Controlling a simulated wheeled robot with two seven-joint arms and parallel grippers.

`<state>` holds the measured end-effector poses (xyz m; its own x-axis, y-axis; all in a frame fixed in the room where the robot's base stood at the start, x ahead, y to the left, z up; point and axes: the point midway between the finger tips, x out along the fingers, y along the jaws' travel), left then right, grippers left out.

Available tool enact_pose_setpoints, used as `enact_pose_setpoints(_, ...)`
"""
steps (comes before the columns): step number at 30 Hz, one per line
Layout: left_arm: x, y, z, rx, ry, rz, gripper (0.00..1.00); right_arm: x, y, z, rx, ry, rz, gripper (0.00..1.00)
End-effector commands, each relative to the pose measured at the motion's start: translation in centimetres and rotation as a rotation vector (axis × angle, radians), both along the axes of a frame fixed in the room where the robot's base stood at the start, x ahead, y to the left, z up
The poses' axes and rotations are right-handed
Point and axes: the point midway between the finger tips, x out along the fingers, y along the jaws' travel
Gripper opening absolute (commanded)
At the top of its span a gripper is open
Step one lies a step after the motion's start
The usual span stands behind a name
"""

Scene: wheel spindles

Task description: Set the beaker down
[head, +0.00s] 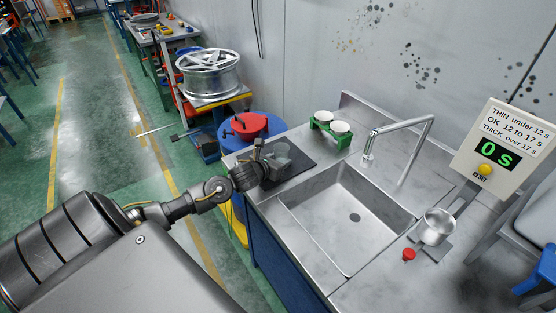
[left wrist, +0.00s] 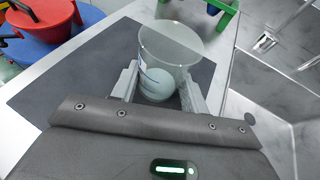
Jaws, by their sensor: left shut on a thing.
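The beaker (head: 279,154) is clear and looks upright over the dark mat (head: 304,162) at the left end of the steel counter. In the left wrist view the beaker (left wrist: 170,45) has blue marks on its side and a pale, rounded patch low down. My left gripper (head: 266,166) is shut on it, with one finger (left wrist: 161,84) on each side. The dark mat (left wrist: 70,85) spreads around it in that view. I cannot tell whether the beaker's base touches the mat. My right gripper is not in view.
A green rack (head: 333,139) with white cups stands just behind the mat. The sink (head: 345,218) with its tap (head: 371,142) lies to the right. A metal cup (head: 437,227), a red knob (head: 408,255) and a timer panel reading 0 s (head: 515,133) are farther right.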

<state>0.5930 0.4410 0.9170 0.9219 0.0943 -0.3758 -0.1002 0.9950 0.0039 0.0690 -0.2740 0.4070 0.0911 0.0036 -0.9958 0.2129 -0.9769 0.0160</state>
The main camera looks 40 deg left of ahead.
Motion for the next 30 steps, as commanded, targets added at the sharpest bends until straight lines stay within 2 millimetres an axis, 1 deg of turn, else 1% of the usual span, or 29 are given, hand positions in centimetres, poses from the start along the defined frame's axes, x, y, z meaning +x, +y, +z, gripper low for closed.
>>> enact_pose_setpoints(4, 0.0, 0.0, 0.0, 0.0, 0.0, 0.0, 0.16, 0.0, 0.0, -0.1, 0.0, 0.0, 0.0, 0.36)
enact_pose_setpoints(8, 0.0, 0.0, -0.5, 0.001, 0.0, 0.0, 0.16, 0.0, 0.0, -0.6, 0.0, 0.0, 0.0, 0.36)
enact_pose_setpoints(9, 0.0, 0.0, -0.3, 0.0, 0.0, 0.0, 0.5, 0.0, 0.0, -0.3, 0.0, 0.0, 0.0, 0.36)
enact_pose_setpoints(13, 0.0, 0.0, -0.3, 0.0, 0.001, 0.0, 0.66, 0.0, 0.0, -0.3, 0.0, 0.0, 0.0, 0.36)
enact_pose_setpoints(20, 0.0, 0.0, -0.3, 0.0, 0.001, 0.0, 0.66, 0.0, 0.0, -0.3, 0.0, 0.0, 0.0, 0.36)
enact_pose_setpoints(24, -0.1, 0.0, 0.3, 0.0, 0.001, 0.0, 0.66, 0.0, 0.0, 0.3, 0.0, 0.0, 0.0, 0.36)
enact_pose_setpoints(26, -0.9, 0.0, 0.1, 0.003, 0.002, -0.001, 0.66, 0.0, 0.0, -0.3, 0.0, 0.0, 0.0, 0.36)
enact_pose_setpoints(29, -2.5, -0.2, 0.8, 0.003, 0.002, -0.003, 0.66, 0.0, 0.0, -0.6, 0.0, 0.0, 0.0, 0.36)
enact_pose_setpoints(30, -3.3, -0.4, 1.0, 0.004, 0.003, -0.004, 0.66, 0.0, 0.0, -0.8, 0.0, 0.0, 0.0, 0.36)
